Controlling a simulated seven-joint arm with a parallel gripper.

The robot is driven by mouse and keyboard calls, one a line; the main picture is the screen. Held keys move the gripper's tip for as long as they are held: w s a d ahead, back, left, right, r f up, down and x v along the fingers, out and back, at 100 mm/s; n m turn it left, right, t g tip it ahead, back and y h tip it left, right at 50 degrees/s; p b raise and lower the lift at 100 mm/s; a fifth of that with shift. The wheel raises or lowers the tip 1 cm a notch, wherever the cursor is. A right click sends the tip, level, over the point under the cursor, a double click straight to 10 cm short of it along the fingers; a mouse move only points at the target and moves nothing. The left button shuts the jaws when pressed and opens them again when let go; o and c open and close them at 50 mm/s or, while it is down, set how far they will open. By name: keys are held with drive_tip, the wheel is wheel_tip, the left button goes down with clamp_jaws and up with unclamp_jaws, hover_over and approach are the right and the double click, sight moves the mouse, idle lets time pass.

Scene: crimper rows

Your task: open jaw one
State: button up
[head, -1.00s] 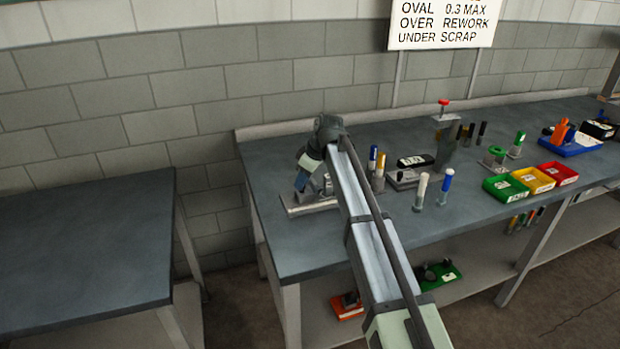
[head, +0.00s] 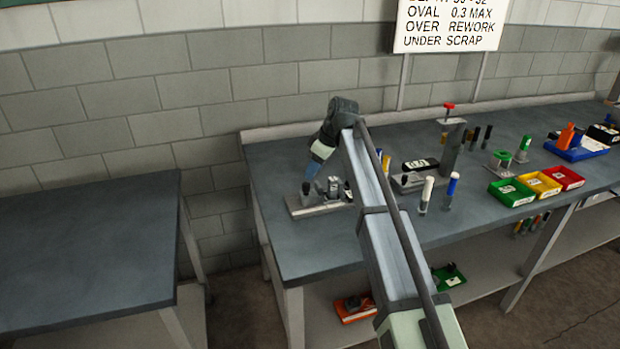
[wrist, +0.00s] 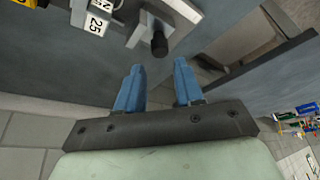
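A crimping fixture (head: 336,189) with upright metal parts stands on a pale base plate (head: 306,209) near the left end of the bench. My gripper (head: 309,178) is above and just left of these upright parts in the head view. In the wrist view its two blue fingers (wrist: 158,78) are apart with nothing between them. Beyond the fingertips a metal fixture with a dark round knob (wrist: 159,44) shows, apart from the fingers. I cannot tell which part is jaw one. My arm partly hides the fixture's right side in the head view.
A label reading 25 (wrist: 97,25) is beside the fixture in the wrist view. Green (head: 511,193), yellow and red bins sit further right. The bench's front left is clear.

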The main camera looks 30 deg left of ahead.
drive_tip(key=v, duration=0.7)
drive_tip(key=shift+r, duration=0.4)
drive_tip(key=shift+d, duration=0.15)
